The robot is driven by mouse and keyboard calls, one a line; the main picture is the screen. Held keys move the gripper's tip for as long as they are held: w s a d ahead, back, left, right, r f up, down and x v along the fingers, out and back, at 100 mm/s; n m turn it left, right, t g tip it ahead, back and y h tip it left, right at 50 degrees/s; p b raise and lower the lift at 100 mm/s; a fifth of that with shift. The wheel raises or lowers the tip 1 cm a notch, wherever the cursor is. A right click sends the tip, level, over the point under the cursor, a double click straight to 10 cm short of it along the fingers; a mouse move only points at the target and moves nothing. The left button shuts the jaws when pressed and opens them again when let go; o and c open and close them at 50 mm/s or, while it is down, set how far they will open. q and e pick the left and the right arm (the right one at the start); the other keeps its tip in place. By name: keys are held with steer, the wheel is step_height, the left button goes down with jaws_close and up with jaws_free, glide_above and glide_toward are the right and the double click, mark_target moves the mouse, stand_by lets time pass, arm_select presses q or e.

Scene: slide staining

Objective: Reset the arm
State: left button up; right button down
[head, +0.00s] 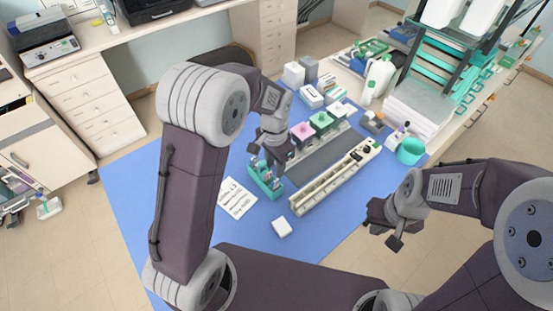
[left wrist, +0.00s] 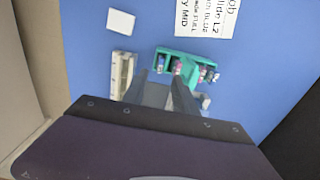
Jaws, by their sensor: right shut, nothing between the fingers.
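My left gripper (head: 268,160) hangs over the blue mat (head: 190,149), by the green rack (head: 264,184), in the head view. In the left wrist view its two fingers (left wrist: 160,82) stand apart, with no object clearly held between them. The green rack (left wrist: 170,54) with several small coloured-capped items lies just beyond the fingertips; whether they touch cannot be told. My right gripper (head: 386,224) is shut and empty, off the mat's right edge above the floor.
A teal cup (head: 411,151) and a paper stack (head: 420,105) stand at right. The mat's front left is clear.

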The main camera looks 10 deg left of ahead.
arm_select(q)
steer(key=shift+w+a, duration=0.1)
steer(key=shift+a, duration=0.1)
steer(key=s+a+n+b, duration=0.1)
steer(key=s+a+n, duration=0.1)
steer(key=s+n, duration=0.2)
steer(key=s+a+f+n+t+b, duration=0.1)
steer(key=s+a+n, duration=0.2)
steer(key=s, duration=0.6)
steer(key=shift+a+f+n, duration=0.25)
steer(key=shift+n, duration=0.25)
steer(key=shift+s, duration=0.15)
